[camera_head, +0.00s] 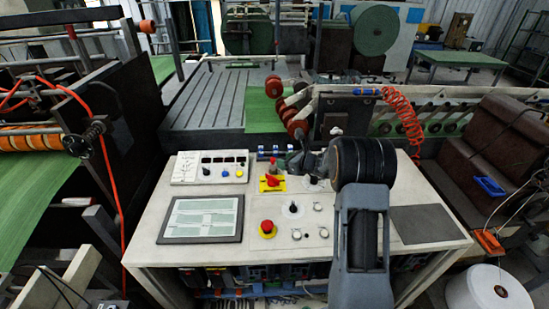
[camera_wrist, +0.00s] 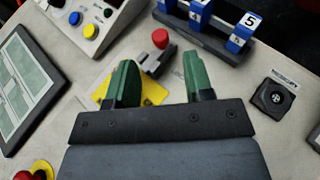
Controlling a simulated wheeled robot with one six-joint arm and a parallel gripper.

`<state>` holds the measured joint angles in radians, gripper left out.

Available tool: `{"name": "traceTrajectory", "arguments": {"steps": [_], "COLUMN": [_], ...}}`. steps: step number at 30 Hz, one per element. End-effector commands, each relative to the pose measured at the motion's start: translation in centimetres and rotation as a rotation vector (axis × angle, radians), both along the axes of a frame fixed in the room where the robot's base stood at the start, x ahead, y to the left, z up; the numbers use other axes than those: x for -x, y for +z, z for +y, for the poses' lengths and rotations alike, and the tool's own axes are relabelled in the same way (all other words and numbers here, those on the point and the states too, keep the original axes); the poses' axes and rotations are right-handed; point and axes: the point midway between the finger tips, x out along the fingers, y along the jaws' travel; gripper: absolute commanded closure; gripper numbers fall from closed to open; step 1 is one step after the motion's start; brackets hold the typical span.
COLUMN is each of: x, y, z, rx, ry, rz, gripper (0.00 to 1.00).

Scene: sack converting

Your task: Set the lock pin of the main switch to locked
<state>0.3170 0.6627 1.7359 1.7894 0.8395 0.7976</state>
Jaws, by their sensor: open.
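The main switch (camera_head: 271,182) is a red handle on a yellow plate on the console top. In the wrist view part of the yellow plate (camera_wrist: 152,90) shows, and my left finger and gripper body hide the handle. Just beyond the plate is a small grey bracket with a red knob (camera_wrist: 160,38), seemingly the lock pin. It lies ahead of the gap between my fingertips. My gripper (camera_wrist: 158,68) is open, with green fingers apart and nothing held. In the head view my gripper (camera_head: 297,160) is low over the console, right of the switch. I cannot tell whether it touches anything.
A row of blue numbered blocks (camera_wrist: 238,32) stands behind the red knob. A black round control (camera_wrist: 272,96) is to the right. A button box (camera_head: 209,167), a framed panel (camera_head: 201,219) and a red emergency button (camera_head: 267,228) occupy the console's left and front.

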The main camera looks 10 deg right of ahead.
Motion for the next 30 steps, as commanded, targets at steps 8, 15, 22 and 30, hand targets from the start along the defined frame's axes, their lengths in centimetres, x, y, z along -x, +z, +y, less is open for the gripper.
{"name": "traceTrajectory", "arguments": {"steps": [8,15,22,30], "x": [-3.3,-4.6,-4.9,-4.8], "y": [-1.6,-2.3,-2.4,-2.4], "z": [2.3,3.2,3.3,3.3], "rx": [0.000,0.001,0.001,0.000], "ry": [0.002,0.001,0.000,0.001], "rz": [0.000,0.001,-0.001,0.000], "gripper": [0.53,0.53,0.53,0.66]}}
